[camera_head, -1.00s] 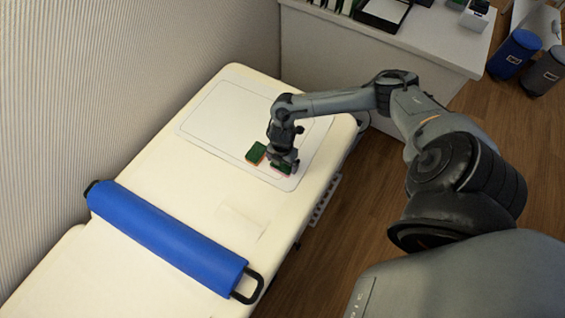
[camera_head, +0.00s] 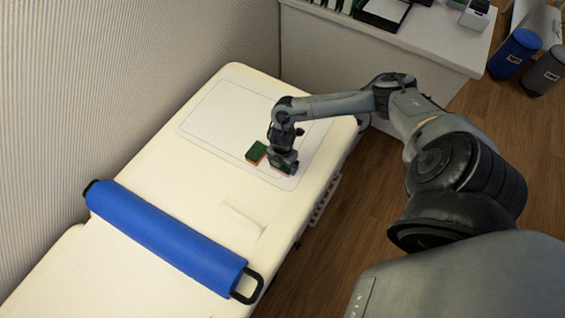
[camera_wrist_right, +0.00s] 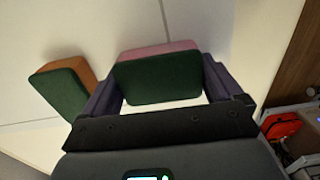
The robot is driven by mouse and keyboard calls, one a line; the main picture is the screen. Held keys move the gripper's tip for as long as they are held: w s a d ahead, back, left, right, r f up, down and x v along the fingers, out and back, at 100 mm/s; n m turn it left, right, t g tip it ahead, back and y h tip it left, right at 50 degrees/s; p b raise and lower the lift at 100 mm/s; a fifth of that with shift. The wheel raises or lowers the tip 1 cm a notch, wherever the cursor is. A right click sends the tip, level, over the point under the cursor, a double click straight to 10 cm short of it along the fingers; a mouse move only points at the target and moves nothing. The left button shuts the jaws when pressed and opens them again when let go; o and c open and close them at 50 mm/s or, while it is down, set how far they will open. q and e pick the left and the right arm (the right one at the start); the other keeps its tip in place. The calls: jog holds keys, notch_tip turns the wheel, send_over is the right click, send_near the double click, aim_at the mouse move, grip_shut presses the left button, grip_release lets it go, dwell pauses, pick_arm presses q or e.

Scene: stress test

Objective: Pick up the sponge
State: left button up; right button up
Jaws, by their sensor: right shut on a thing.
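A sponge with a dark green face and a pink side (camera_wrist_right: 160,78) sits between the two fingers of my right gripper (camera_head: 284,169), which is shut on it. In the head view that sponge is mostly hidden under the gripper, low over or on the mat. A second sponge, green with an orange side (camera_head: 257,152), lies on the mat just left of the gripper. It also shows left of the fingers in the right wrist view (camera_wrist_right: 62,88), apart from them. My left gripper is not in view.
The sponges are near the front edge of a white mat (camera_head: 215,118) on a cream padded table (camera_head: 150,165). A blue roll with black handles (camera_head: 165,238) lies across the table at lower left. A white counter (camera_head: 430,42) stands behind. The mat's left part is clear.

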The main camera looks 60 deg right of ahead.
notch_tip(320, 180, up, 5)
jog(key=shift+f+p, duration=0.2)
jog(key=shift+p, duration=0.5)
jog(key=s+d+r+p, duration=0.1)
jog(key=s+d+r, duration=0.4)
jog(key=s, duration=0.5)
jog(key=shift+s+d+r+p, duration=0.2)
jog(key=shift+r+p, duration=0.1)
jog(key=shift+r, duration=0.35)
jog(key=o, duration=0.4)
jog(key=shift+c, duration=1.1)
